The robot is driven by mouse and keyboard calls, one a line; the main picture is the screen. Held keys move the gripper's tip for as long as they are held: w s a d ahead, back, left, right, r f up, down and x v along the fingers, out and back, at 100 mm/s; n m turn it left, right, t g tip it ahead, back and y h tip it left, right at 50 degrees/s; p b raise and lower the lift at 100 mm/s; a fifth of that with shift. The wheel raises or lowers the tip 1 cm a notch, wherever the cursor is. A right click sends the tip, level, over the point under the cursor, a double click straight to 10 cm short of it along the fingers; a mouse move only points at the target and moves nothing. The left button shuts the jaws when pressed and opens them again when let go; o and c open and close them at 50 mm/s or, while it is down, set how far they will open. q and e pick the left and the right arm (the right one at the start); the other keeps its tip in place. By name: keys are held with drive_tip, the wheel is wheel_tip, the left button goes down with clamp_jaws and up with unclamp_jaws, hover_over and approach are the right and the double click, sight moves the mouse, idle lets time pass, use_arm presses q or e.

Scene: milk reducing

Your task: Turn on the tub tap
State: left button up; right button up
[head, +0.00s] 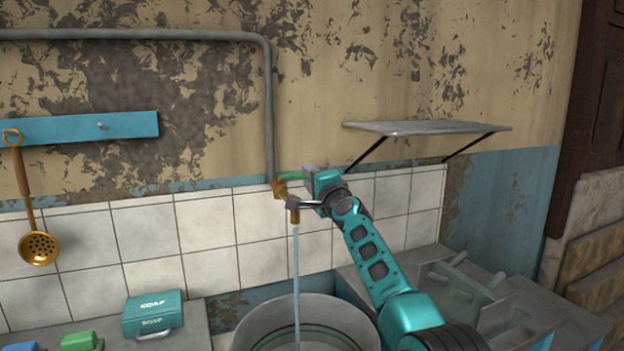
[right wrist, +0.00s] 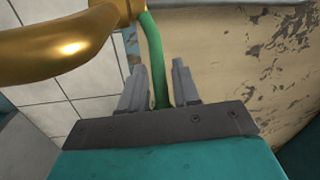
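The brass tub tap (head: 293,214) stands out from the tiled wall, and its spout fills the upper left of the right wrist view (right wrist: 60,48). A thin water stream (head: 296,270) falls from it into the round grey tub (head: 247,332). The tap's green handle (head: 292,176) points right. In the right wrist view the handle (right wrist: 153,50) runs between the two fingers of my right gripper (right wrist: 159,78). The fingers are apart, with a narrow gap beside the handle; contact is unclear. My left gripper is not in view.
A teal soap box (head: 153,315) and green items (head: 80,341) sit on the left counter. A ladle (head: 38,246) hangs from a blue rail (head: 85,128). A wall shelf (head: 420,128) is above my right arm. A grey sink unit (head: 465,290) stands right of the tub.

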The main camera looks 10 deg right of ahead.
drive_tip(key=shift+o, duration=0.7)
drive_tip(key=shift+s, duration=0.1)
drive_tip(key=p+v, duration=0.2)
drive_tip(key=v, duration=1)
drive_tip(key=shift+s+p, duration=0.35)
drive_tip(key=shift+s, duration=0.05)
drive_tip(key=shift+d, duration=0.15)
